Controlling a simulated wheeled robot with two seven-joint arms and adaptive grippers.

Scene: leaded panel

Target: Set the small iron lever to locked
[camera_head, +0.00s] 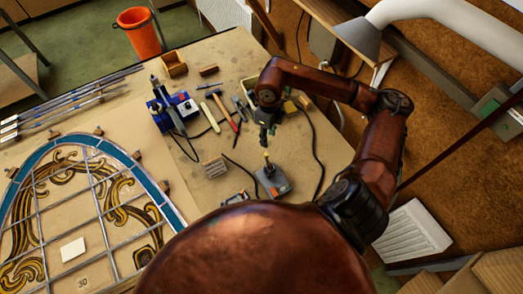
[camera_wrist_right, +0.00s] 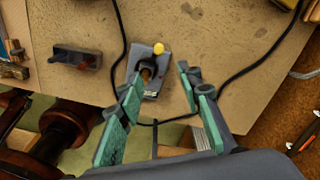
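A small grey box (camera_head: 273,184) stands on the workbench, with a short lever topped by a yellow knob (camera_head: 266,155). In the right wrist view the box (camera_wrist_right: 153,88) lies ahead of the fingers. Its lever, brownish at the base, leans toward the top of that picture, ending in the yellow knob (camera_wrist_right: 159,47). Any lock marking is too small to read. My right gripper (camera_head: 266,140) is above and just behind the box in the head view. My left gripper is not in view.
A black cable (camera_head: 318,150) curves right of the box. A small block (camera_head: 214,167) sits to its left. A hammer (camera_head: 226,112), other tools and a blue unit (camera_head: 180,108) lie farther back. A leaded glass panel (camera_head: 95,210) covers the left of the bench.

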